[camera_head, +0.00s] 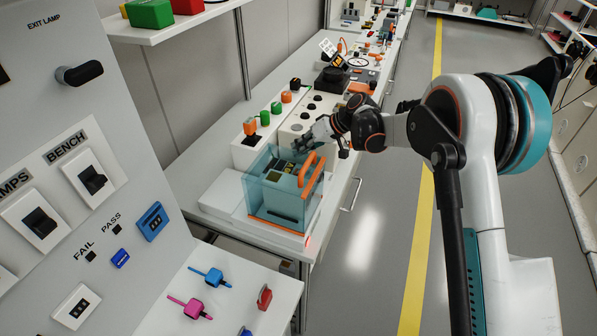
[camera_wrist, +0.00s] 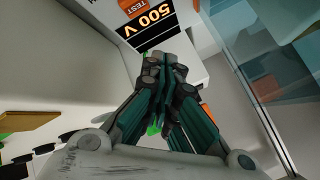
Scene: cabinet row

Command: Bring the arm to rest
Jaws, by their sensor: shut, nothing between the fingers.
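My arm (camera_head: 470,125) reaches from the right of the head view over the bench. My gripper (camera_head: 305,143) is at its end, just behind and above the clear teal box with an orange handle (camera_head: 312,172). In the wrist view my gripper (camera_wrist: 168,65) has its fingers together with nothing between them. A panel reading "500 V" (camera_wrist: 150,22) lies beyond the fingertips. Whether the gripper touches the box or anything else, I cannot tell.
The bench (camera_head: 222,125) bears a white unit with green and orange knobs (camera_head: 265,118) behind the box. A panel with switches (camera_head: 60,200) stands at the left, and a shelf with coloured parts (camera_head: 240,290) in front. The floor aisle (camera_head: 385,230) is clear.

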